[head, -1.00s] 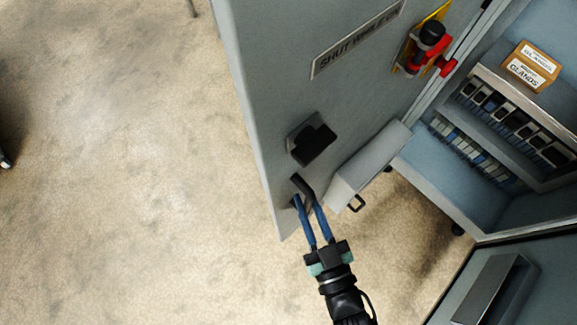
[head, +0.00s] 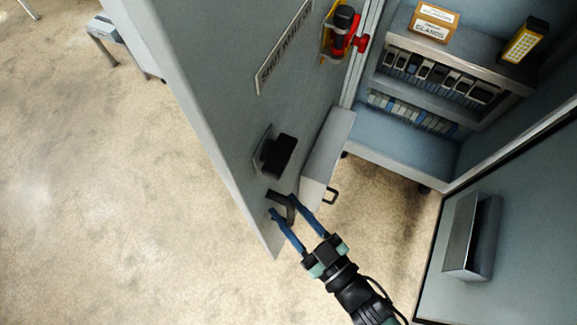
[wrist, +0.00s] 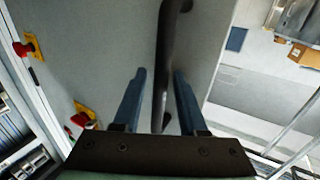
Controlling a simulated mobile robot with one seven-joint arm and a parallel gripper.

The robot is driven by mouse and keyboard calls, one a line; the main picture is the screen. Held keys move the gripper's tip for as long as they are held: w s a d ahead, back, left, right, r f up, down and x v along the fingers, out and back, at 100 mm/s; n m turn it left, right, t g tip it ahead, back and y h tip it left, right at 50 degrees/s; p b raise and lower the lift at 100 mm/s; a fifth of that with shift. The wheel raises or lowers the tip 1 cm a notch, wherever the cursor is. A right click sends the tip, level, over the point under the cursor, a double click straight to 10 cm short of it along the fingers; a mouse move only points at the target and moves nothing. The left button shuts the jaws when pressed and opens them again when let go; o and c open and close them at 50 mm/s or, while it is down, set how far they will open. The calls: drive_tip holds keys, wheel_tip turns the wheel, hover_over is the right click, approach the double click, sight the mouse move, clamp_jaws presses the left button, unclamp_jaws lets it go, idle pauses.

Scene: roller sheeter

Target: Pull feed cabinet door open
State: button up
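The grey cabinet door (head: 215,110) stands swung open on the left in the head view, with the cabinet's inside exposed. A dark bar handle (head: 284,204) sits low near its free edge. My gripper (head: 283,207) is at this handle with its blue fingers apart. In the wrist view the handle (wrist: 163,85) passes between the two fingers (wrist: 158,88), with slight gaps visible beside it. A black latch block (head: 279,155) and a red-and-yellow switch (head: 341,38) are also on the door.
Another grey panel (head: 520,220) with a pocket stands at right.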

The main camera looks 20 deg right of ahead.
drive_tip(key=shift+s+a, duration=0.1)
idle(0.5)
drive_tip(key=shift+s+f, duration=0.1)
drive_tip(key=shift+s, duration=0.15)
drive_tip(key=b+v, duration=0.1)
drive_tip(key=v, duration=1.1)
drive_tip(key=shift+s+b, duration=0.2)
drive_tip(key=shift+b, duration=0.2)
